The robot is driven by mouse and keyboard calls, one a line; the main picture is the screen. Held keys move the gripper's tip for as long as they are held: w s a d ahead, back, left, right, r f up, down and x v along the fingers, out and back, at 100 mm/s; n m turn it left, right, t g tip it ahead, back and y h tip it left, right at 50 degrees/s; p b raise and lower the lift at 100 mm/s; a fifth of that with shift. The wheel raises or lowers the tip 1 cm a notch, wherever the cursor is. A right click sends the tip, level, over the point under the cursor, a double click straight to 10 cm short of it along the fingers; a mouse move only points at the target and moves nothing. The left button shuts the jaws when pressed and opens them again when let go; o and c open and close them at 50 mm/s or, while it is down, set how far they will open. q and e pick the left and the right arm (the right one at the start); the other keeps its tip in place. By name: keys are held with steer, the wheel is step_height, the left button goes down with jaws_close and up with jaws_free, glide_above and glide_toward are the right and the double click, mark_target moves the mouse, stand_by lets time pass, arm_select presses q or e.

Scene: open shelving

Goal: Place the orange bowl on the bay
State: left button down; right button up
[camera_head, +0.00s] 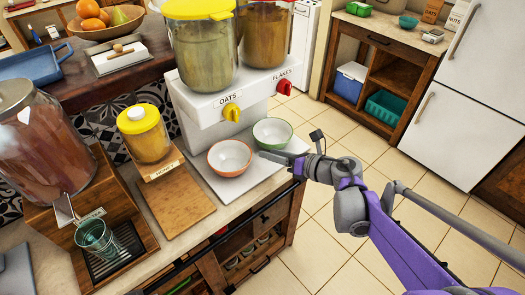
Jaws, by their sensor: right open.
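The orange bowl (230,158), white inside with an orange rim, stands upright on the pale base plate (232,190) at the front of the dispenser. My right gripper (275,158) reaches in from the right, just right of this bowl and in front of a green-rimmed bowl (272,133). It is open and holds nothing that I can see. Whether a finger touches either bowl I cannot tell. No place marked as a bay can be made out. My left gripper is not in view.
The dispenser (205,100) has a yellow OATS knob (232,113) and a red FLAKES knob (284,87) above the bowls. A honey jar (143,133) stands on a wooden stand to the left, near a glass cup (97,240). Tiled floor lies open at right.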

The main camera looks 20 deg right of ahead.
steer(key=d+r+m+t+h, duration=0.3)
steer(key=r+m+t+h, duration=0.4)
steer(key=m, duration=0.6)
steer(key=s+d+f+m+g+h, duration=0.25)
steer(key=s+m+g+h, duration=0.2)
steer(key=m, duration=0.65)
steer(key=s+a+f+m+g+y, duration=0.2)
steer(key=s+a+f+m+g, duration=0.2)
steer(key=s, duration=0.5)
steer(key=s+a+f+m+g+y, duration=0.2)
steer(key=s+a+f+m+g, duration=0.3)
steer(key=s+f+m, duration=0.3)
step_height(320, 180, down, 3)
steer(key=shift+s+f+m, duration=0.1)
steer(key=shift+s+m, duration=0.2)
steer(key=shift+s, duration=0.85)
